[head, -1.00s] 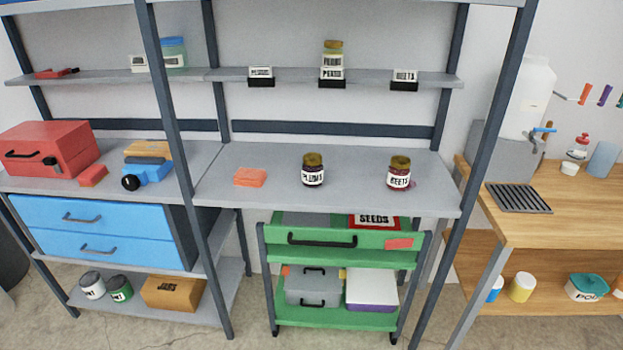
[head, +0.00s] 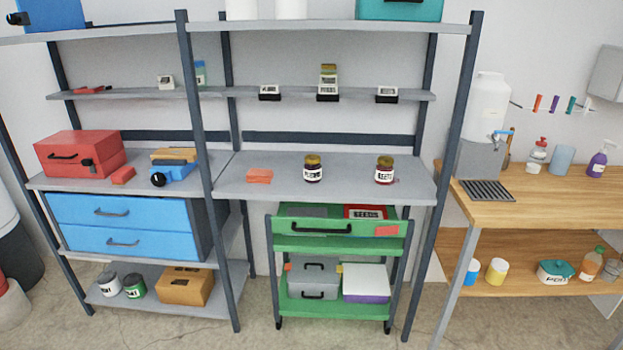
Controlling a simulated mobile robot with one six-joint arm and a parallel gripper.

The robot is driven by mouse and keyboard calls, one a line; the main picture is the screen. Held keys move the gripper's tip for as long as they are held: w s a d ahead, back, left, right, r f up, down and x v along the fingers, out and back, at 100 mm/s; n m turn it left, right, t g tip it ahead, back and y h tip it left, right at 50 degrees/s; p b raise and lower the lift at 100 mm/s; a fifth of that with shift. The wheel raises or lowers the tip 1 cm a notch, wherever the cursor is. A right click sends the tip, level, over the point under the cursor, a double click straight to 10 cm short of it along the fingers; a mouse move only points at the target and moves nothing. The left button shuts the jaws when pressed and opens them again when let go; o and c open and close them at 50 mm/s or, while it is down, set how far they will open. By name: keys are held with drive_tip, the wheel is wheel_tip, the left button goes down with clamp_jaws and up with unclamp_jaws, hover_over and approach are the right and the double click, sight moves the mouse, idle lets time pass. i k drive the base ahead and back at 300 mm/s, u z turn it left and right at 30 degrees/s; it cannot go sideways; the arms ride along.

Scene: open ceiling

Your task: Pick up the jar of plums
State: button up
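The jar of plums (head: 313,170) stands upright on the grey middle shelf (head: 340,190) of the right-hand rack bay. It is dark with a brownish-gold lid and a white label, whose text is too small to read clearly now but read PLUMS a second ago. A similar jar of beets (head: 385,171) stands on the same shelf to its right, clearly apart from it. My gripper is not in view.
An orange folded cloth-like item (head: 259,176) lies left of the plums. A narrow shelf above holds small label blocks and a jar (head: 328,80). Dark posts (head: 456,150) frame the bay. A green cart (head: 335,245) stands below. Shelf space around the jars is free.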

sight(313, 165)
drive_tip(key=z, duration=0.2)
drive_tip(key=k, duration=0.75)
drive_tip(key=u, duration=1.9)
drive_tip(key=i, duration=2.25)
